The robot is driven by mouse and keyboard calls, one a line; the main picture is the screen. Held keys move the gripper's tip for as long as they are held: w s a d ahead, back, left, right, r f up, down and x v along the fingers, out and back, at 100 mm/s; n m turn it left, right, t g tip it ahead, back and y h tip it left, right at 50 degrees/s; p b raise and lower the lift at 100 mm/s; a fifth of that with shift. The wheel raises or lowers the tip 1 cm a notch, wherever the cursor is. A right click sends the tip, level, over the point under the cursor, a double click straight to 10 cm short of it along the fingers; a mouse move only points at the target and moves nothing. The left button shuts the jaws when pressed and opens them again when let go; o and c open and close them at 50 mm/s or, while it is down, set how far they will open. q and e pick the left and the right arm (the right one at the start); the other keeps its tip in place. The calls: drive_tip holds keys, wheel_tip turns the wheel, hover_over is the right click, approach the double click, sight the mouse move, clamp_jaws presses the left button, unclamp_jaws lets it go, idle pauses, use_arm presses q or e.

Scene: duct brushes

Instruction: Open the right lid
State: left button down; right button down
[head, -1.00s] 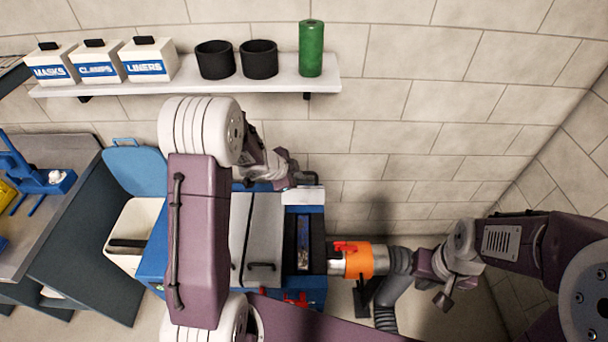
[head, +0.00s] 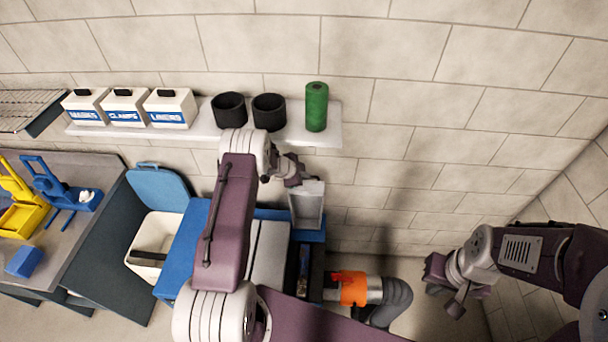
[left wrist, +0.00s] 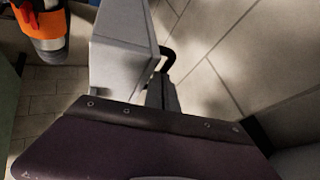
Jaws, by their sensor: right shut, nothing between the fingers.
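The right lid (head: 307,206) is a pale grey panel standing raised at the back of the blue unit (head: 186,253), above a dark opening (head: 304,268). In the left wrist view the lid (left wrist: 122,52) shows as a pale panel with a black curved handle (left wrist: 168,58) at its edge. My left gripper (head: 295,178) is at the lid's upper left edge. Its fingers (left wrist: 162,92) are beside the handle, but whether they close on it is hidden. My right gripper (head: 455,302) is shut and empty, right of the unit and apart from it.
A closed grey lid (head: 268,250) lies left of the opening, partly behind my left arm. An orange collar (head: 353,289) and grey hose (head: 393,300) are at the unit's right. A wall shelf (head: 205,128) holds boxes, black cups and a green roll (head: 316,106).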

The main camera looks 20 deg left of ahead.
idle(0.6)
use_arm(q)
drive_tip(key=b+v, duration=0.2)
drive_tip(key=v, duration=0.7)
drive_tip(key=shift+b, duration=0.3)
